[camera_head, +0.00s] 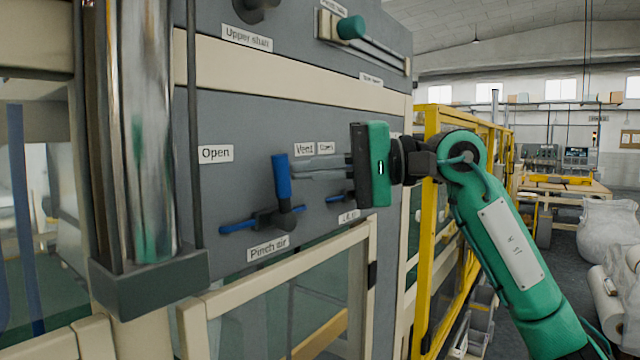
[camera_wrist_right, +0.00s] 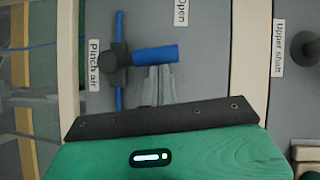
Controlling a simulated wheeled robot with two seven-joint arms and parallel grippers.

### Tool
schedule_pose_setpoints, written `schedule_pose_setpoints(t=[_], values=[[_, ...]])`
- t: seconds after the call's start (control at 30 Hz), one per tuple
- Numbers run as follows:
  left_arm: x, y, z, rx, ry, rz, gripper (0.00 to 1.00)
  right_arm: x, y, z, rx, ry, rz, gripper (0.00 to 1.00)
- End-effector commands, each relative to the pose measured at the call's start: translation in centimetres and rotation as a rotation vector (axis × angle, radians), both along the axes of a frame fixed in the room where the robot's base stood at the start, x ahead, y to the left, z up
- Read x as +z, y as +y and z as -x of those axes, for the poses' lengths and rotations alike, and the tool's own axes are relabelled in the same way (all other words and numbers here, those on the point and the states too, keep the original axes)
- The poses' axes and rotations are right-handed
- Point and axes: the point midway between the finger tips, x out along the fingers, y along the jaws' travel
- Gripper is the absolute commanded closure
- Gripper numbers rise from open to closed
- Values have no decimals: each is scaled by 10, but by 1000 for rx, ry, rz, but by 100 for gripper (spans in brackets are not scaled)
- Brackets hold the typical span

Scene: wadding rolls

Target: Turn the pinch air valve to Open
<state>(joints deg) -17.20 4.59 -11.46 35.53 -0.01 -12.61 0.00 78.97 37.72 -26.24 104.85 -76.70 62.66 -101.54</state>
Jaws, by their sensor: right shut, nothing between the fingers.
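The pinch air valve has a blue handle (camera_head: 282,178) that stands nearly upright in the head view, on a dark body with a blue pipe (camera_head: 240,226). Its "Pinch air" label (camera_head: 268,248) is below and the "Open" label (camera_head: 216,153) is up to its left. My right gripper (camera_head: 297,169) is shut and empty, its grey fingers pointing at the handle from the right. In the right wrist view the fingertips (camera_wrist_right: 159,71) are close beside the blue handle (camera_wrist_right: 155,60); I cannot tell whether they touch it. My left gripper is out of view.
A second valve (camera_head: 340,198) is partly hidden behind my right gripper. A shiny vertical cylinder (camera_head: 148,130) stands at the left of the panel. A cream frame (camera_head: 285,268) lies below the valve. A yellow frame (camera_head: 432,240) stands behind my right arm.

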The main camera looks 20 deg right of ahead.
Motion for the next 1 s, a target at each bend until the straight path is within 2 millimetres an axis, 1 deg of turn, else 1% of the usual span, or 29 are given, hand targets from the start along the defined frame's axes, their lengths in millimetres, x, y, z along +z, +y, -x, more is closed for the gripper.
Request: schedule_pose_setpoints(t=[0.23,0.5,0.7,1.0], values=[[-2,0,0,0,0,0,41,5,14,11,1,-143,179,100],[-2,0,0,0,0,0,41,5,25,20,0,-265,337,100],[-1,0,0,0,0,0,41,4,31,24,0,-320,410,100],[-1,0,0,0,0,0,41,2,34,26,1,-355,456,100]])
